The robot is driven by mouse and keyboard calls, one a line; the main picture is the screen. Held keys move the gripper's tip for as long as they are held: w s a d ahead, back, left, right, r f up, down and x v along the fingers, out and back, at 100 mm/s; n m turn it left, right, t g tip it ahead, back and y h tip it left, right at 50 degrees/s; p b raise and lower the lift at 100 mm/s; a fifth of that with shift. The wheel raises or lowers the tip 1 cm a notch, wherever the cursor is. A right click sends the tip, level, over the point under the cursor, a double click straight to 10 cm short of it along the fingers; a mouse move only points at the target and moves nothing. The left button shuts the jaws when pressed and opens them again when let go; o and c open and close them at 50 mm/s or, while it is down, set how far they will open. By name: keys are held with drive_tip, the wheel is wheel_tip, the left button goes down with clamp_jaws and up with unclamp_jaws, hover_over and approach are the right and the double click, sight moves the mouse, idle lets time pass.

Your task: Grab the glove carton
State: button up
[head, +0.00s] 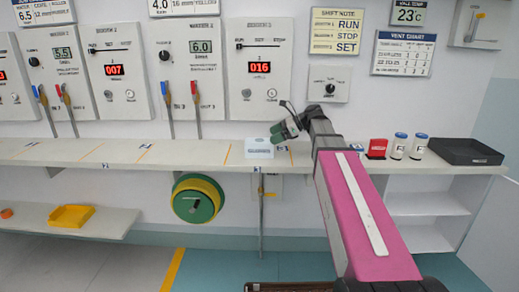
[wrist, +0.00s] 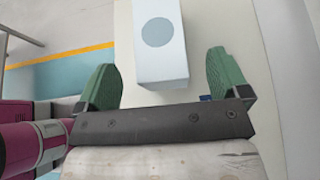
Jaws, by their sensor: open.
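The glove carton (head: 259,148) is a small white box on the long shelf, below the counter showing 016. In the wrist view the carton (wrist: 160,58) is white with a grey-blue round spot on top. My gripper (head: 283,130) is just above and beside the carton at its right in the head view. In the wrist view my gripper (wrist: 163,75) is open, with one green finger on each side of the carton's near end. Visible gaps separate both fingers from the carton. The carton's far end is cut off by the frame edge.
A red item (head: 377,148), two white jars (head: 398,146) and a black tray (head: 466,151) stand on the shelf (head: 190,152) to the right. Panels with levers (head: 195,100) rise behind it. A green and yellow wheel (head: 195,201) hangs below. The shelf left of the carton is mostly clear.

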sight(261, 140)
drive_tip(key=shift+r+x, duration=0.2)
drive_tip(key=shift+x, duration=2.5)
drive_tip(key=shift+s+a, duration=0.1)
drive_tip(key=shift+a, duration=0.05)
drive_tip(key=shift+c, duration=0.3)
drive_tip(key=c, duration=1.1)
drive_tip(key=shift+o, duration=0.2)
drive_tip(key=shift+r, duration=0.2)
